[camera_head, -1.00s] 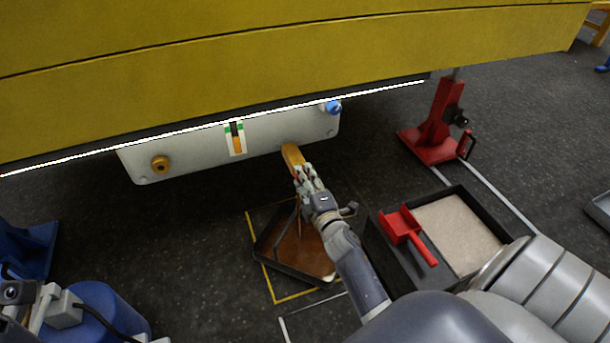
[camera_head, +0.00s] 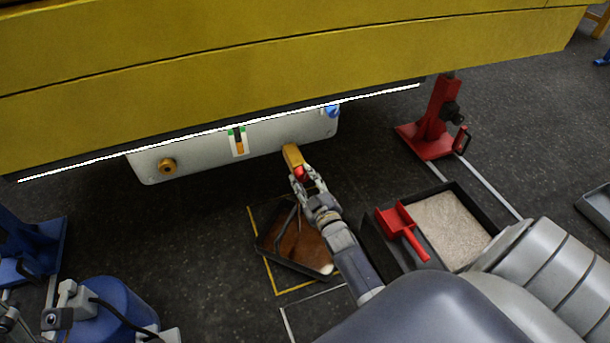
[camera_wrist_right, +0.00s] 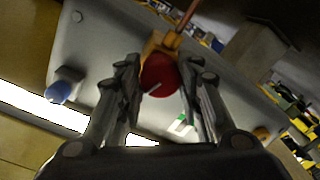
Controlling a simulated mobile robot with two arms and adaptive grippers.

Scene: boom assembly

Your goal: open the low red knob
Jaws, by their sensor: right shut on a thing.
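The low red knob (camera_head: 300,173) sits at a yellow-brass fitting (camera_head: 292,155) under the lower edge of the grey panel (camera_head: 205,152). My right gripper (camera_head: 302,180) is shut on it. In the right wrist view the red knob (camera_wrist_right: 160,76) lies between the two fingers, with a pale mark on its face. A thin red-brown line (camera_wrist_right: 186,16) extends from the fitting there; I cannot tell clearly whether it is a stream or a rod.
A dark tray (camera_head: 262,244) with brown contents stands on the floor below the fitting. A red jack stand (camera_head: 433,125) is at right. The yellow boom (camera_head: 250,70) spans overhead.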

